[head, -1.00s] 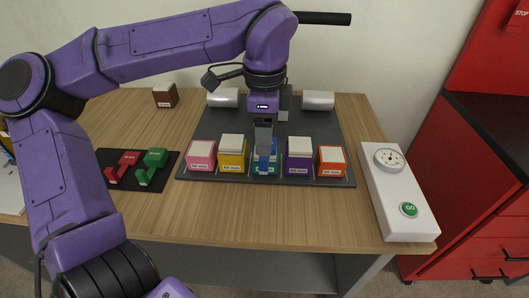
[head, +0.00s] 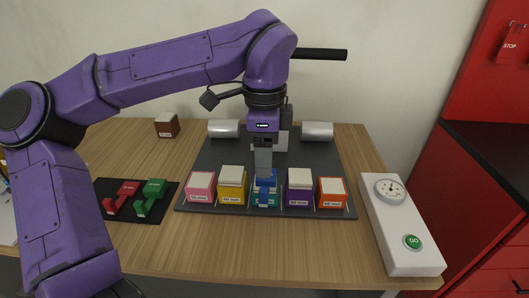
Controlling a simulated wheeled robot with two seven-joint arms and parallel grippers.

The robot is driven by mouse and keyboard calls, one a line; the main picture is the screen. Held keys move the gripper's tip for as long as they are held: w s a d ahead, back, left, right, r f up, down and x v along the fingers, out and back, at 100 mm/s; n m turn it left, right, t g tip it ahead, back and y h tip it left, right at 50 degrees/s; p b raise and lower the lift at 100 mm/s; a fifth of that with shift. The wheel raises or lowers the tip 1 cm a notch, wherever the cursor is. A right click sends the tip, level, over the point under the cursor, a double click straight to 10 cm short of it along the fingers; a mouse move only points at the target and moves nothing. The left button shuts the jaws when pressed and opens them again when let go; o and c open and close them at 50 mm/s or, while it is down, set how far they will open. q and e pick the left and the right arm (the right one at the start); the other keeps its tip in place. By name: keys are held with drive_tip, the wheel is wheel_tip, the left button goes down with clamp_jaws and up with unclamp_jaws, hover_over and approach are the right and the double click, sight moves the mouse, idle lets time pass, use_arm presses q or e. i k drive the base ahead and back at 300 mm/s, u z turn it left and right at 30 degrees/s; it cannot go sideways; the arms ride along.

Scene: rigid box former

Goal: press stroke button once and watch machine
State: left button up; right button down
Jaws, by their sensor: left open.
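A white control box (head: 398,232) lies on the right side of the table. It carries a round green button marked GO (head: 412,242) and a round dial gauge (head: 390,190). The machine's dark plate (head: 205,165) lies mid-table with two silver cylinders, the left one (head: 223,129) and the right one (head: 316,131), at its back. A row of coloured blocks stands along its front: pink (head: 201,186), yellow (head: 232,187), teal, purple (head: 298,190) and orange (head: 332,193). My left gripper (head: 264,190) is open, pointing down at the teal block, which it partly hides. My right gripper is out of view.
A black mat (head: 112,187) at left holds a red piece (head: 122,197) and a green piece (head: 150,196). A brown block (head: 167,125) stands at the back left. A red cabinet (head: 440,165) stands right of the table. The wood in front of the plate is clear.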

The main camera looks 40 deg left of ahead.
sight(412, 241)
drive_tip(key=k, duration=1)
